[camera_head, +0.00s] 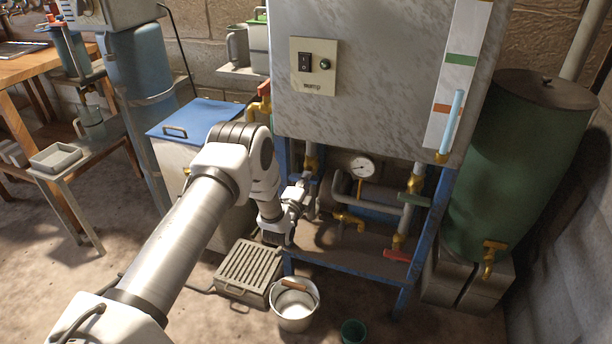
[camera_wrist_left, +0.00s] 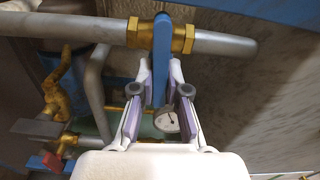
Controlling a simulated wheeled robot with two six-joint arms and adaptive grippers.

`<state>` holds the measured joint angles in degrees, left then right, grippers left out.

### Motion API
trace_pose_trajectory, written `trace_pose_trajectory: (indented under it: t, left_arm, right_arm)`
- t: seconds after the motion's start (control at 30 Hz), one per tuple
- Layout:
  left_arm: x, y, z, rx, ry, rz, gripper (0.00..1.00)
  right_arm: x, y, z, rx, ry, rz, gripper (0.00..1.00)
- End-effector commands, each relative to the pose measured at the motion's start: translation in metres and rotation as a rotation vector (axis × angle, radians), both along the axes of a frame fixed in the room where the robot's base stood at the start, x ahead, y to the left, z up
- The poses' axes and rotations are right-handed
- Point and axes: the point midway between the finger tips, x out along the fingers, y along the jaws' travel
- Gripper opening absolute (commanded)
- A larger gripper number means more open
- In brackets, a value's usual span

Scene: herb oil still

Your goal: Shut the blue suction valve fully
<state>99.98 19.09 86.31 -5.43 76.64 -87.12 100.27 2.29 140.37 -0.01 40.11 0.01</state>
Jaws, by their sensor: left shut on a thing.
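The blue suction valve handle (camera_wrist_left: 162,60) is a flat lever on a brass valve body (camera_wrist_left: 185,38) in a grey pipe. In the left wrist view it lies about square across the pipe. My left gripper (camera_wrist_left: 161,75) has a finger on each side of the lever and is shut on it. In the head view my left gripper (camera_head: 304,190) is at the left side of the pipework under the grey panel, and I cannot make out the blue lever there. My right gripper is not in view.
A pressure gauge (camera_head: 361,168), a green lever (camera_head: 414,199) and a red lever (camera_head: 398,255) are to the right. The blue frame leg (camera_head: 283,165) is close beside my gripper. A white bucket (camera_head: 294,304) and a slatted box (camera_head: 249,272) stand on the floor below.

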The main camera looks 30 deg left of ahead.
Motion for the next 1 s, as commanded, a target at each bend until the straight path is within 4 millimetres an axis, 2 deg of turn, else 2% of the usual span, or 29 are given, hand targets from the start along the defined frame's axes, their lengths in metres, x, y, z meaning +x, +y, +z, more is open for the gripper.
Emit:
trace_pose_trajectory:
  t: [0.3,0.77,0.8,0.87,1.0]
  left_arm:
    - [0.0003,-0.0006,-0.0008,0.111,0.027,-0.002,0.0]
    - [0.0001,-0.0006,-0.0021,0.127,0.031,-0.002,0.0]
    - [0.0001,-0.0006,-0.0022,0.127,0.031,-0.002,0.18]
    - [0.0,-0.0006,-0.0022,0.127,0.032,-0.001,0.39]
    - [0.0,-0.0004,-0.002,0.126,0.031,-0.001,0.39]
  right_arm:
    - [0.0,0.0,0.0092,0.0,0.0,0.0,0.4]
    - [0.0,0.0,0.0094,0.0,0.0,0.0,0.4]
    - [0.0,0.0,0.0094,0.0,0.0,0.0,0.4]
    - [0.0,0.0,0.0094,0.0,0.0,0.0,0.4]
    - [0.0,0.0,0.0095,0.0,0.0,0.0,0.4]
